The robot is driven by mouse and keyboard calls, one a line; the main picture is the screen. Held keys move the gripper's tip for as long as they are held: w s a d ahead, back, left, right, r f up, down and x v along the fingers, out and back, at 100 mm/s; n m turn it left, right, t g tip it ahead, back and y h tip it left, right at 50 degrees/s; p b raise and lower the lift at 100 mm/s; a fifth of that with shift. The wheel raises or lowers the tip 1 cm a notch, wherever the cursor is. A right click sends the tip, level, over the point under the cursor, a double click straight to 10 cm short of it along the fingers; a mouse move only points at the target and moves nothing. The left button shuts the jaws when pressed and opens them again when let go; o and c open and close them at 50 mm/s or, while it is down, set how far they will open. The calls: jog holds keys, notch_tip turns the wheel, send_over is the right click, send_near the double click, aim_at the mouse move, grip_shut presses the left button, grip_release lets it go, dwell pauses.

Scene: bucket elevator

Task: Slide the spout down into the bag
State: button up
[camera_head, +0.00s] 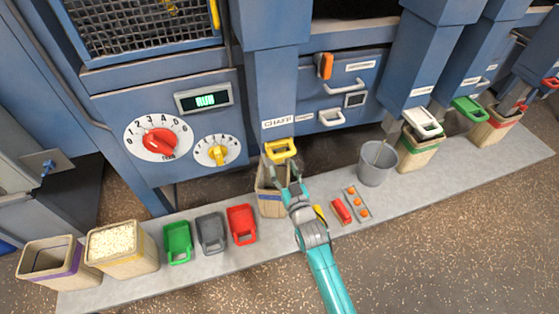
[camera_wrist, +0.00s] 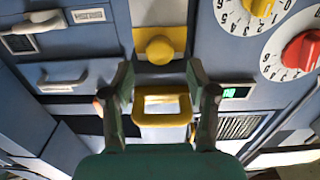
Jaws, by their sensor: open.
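The yellow-handled spout (camera_head: 280,150) is at the foot of the blue chute labelled CHAFF, above an open bag. The bag (camera_head: 269,206) is tan with a dark blue band and stands on the grey strip; my gripper and arm hide part of its mouth. My gripper (camera_head: 284,170) is open just below the yellow handle. In the wrist view the yellow loop (camera_wrist: 162,120) shows between the two spread fingers of my gripper (camera_wrist: 160,82), with a gap on each side. A round yellow knob (camera_wrist: 160,50) appears beyond the loop.
Red, grey and green scoops (camera_head: 210,232) and a bag full of pale grain (camera_head: 122,250) stand left. A grey bucket (camera_head: 376,165), a red item (camera_head: 341,211) and a tray with orange pieces (camera_head: 357,203) lie right. White (camera_head: 422,122) and green (camera_head: 468,109) spouts are further right.

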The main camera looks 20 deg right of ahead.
aim_at(280, 161)
jog(key=shift+w, duration=2.2)
